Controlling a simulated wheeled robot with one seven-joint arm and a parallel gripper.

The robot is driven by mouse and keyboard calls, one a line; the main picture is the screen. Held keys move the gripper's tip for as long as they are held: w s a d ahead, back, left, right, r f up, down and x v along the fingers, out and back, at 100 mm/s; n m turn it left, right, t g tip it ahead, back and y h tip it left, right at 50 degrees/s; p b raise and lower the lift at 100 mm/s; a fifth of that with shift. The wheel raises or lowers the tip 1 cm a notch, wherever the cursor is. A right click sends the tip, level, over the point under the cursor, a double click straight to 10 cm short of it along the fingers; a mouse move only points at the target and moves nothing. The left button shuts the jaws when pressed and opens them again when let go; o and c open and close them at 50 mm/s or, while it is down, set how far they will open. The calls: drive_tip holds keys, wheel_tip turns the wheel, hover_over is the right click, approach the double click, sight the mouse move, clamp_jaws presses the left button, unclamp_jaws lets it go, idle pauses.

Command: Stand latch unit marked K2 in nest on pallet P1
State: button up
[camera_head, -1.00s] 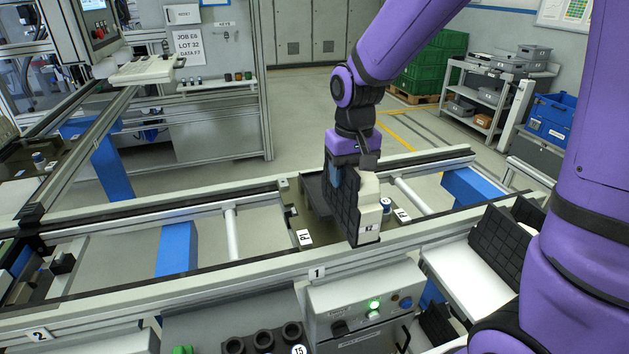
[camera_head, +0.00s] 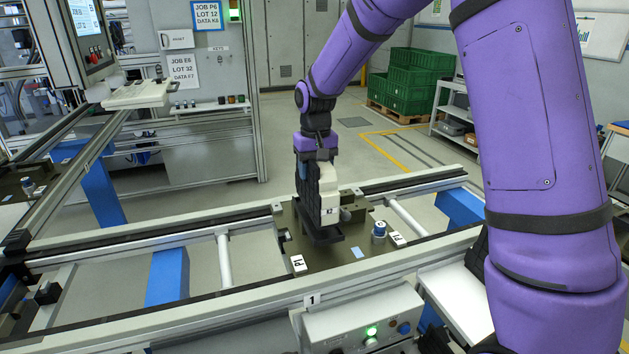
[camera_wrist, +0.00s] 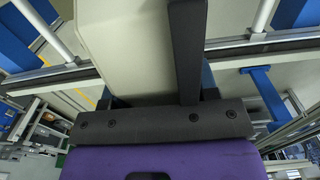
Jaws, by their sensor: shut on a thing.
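My gripper (camera_head: 318,160) points down over pallet P1 (camera_head: 335,262) and is shut on the latch unit (camera_head: 328,188). The unit has a cream body and a dark ribbed side, and looks upright. A small mark shows low on its cream face, too small to read. Its lower end is at a dark, tray-like nest (camera_head: 322,236) on the pallet; I cannot tell whether it touches or is seated. In the wrist view, the cream body (camera_wrist: 125,50) lies beside a dark finger (camera_wrist: 187,55); the unit's lower end is hidden there.
The pallet sits between conveyor rails (camera_head: 220,280). A grey block (camera_head: 352,212) stands close right of the unit. A control box (camera_head: 365,322) with a green light is in front.

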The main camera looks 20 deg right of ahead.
drive_tip(key=shift+w+f, duration=0.2)
drive_tip(key=shift+f, duration=0.7)
drive_tip(key=shift+w+f, duration=0.15)
drive_tip(key=shift+f, duration=0.75)
drive_tip(key=o, duration=1.4)
drive_tip(key=shift+f, duration=0.15)
wheel_tip(320, 180, up, 12)
drive_tip(key=shift+f, duration=0.2)
drive_tip(key=shift+r, duration=0.4)
